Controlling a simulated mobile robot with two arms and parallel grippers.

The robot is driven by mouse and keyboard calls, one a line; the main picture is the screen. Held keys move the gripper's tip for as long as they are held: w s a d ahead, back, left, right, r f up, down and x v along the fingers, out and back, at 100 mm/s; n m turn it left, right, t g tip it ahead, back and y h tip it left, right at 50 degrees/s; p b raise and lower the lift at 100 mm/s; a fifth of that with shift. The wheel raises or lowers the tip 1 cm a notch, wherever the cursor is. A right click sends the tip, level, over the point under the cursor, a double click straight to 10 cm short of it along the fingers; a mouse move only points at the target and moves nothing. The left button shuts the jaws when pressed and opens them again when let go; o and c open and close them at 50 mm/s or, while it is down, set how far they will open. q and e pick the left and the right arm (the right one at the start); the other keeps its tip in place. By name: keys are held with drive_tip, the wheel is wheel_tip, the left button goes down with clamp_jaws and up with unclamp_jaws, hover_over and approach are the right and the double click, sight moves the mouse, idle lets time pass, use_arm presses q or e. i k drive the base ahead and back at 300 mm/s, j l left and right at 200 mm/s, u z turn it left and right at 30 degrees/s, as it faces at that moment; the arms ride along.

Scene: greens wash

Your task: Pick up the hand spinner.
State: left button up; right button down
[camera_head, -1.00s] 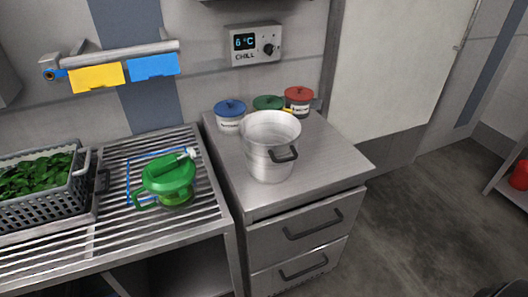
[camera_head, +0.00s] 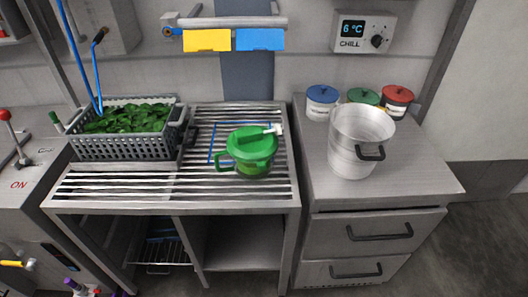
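The hand spinner (camera_head: 250,147) is a green lidded pot with a side handle and a crank with a pale knob on top. It stands on the slatted metal rack, partly over a blue outlined rectangle (camera_head: 213,146). Nothing is touching it. Neither of my grippers is in view.
A grey crate (camera_head: 121,148) of green leaves stands left of the spinner on the rack (camera_head: 110,189). A steel pot (camera_head: 354,153) stands on the drawer cabinet (camera_head: 425,185) to the right, before blue-, green- and red-lidded canisters (camera_head: 322,105). Floor is clear at far right.

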sight(252, 153)
drive_tip(key=l, duration=0.6)
drive_tip(key=k+l+u, duration=0.1)
drive_tip(key=l, duration=0.55)
drive_tip(key=k+l, duration=0.1)
drive_tip(key=l, duration=0.5)
